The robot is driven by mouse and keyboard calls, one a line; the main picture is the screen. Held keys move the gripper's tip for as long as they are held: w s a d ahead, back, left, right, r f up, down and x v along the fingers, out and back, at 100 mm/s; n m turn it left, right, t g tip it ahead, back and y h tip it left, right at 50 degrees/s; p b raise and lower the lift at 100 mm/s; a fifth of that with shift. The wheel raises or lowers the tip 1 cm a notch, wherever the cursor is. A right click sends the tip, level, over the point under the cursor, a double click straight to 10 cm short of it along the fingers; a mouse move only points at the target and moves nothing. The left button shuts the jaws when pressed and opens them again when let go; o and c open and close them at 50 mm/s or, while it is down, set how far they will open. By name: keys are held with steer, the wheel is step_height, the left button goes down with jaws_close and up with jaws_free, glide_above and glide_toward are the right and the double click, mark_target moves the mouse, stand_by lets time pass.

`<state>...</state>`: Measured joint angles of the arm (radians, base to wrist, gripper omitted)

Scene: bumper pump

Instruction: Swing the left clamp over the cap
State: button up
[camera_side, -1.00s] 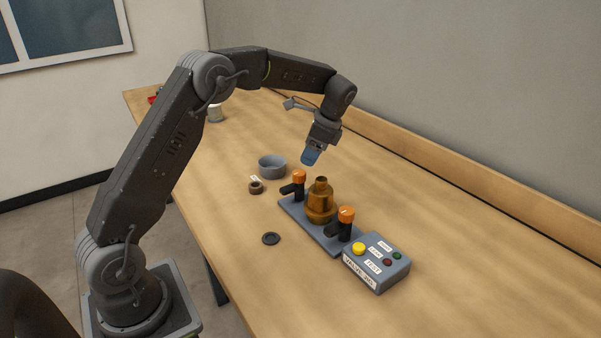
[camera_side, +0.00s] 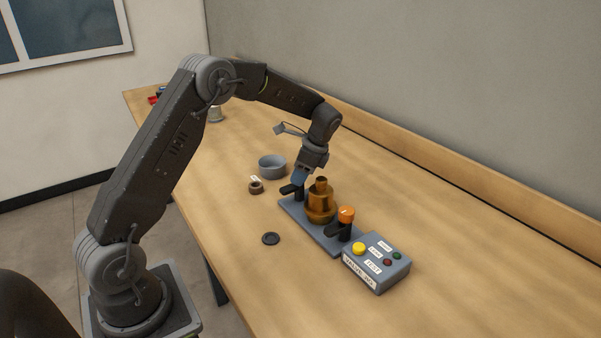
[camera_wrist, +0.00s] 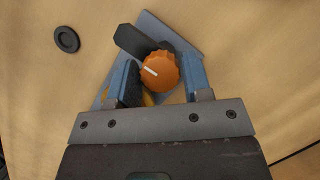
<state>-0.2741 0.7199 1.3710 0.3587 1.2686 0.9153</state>
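The left clamp has an orange knob (camera_wrist: 160,71) with a white line and a black arm (camera_side: 288,189) that points left, away from the brass body. My gripper (camera_side: 299,180) is down over this clamp and hides its knob in the side view. In the wrist view the blue fingers (camera_wrist: 159,62) are open, one on each side of the knob; I cannot tell whether they touch it. The brass body (camera_side: 320,205) with its narrow top stands upright between the two clamps on a grey plate (camera_side: 294,212). I cannot tell which part is the cap.
The right clamp (camera_side: 346,214) and a grey button box (camera_side: 376,264) stand at the plate's right. A grey bowl (camera_side: 272,167), a small brown ring (camera_side: 256,188) and a black disc (camera_side: 270,239) lie nearby. The table behind the plate is clear.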

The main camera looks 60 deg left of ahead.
steer(key=c, duration=0.6)
steer(key=shift+o, duration=0.2)
steer(key=shift+n, duration=0.3)
steer(key=n+h, duration=0.1)
steer(key=n, duration=0.2)
steer(key=n+g+h, duration=0.1)
steer(key=n, duration=0.2)
steer(key=shift+w+a+h, duration=0.1)
steer(key=shift+h, duration=0.2)
steer(key=n+h, duration=0.1)
steer(key=n, duration=0.2)
steer(key=n+h, duration=0.1)
steer(key=n, duration=0.1)
steer(key=shift+a+n, duration=0.1)
steer(key=shift+n, duration=0.3)
steer(key=n+h, duration=0.1)
steer(key=n, duration=0.1)
steer(key=n+t, duration=0.1)
steer(key=n, duration=0.2)
steer(key=shift+h, duration=0.4)
steer(key=shift+n, duration=0.4)
steer(key=o, duration=0.9)
steer(key=shift+o, duration=0.2)
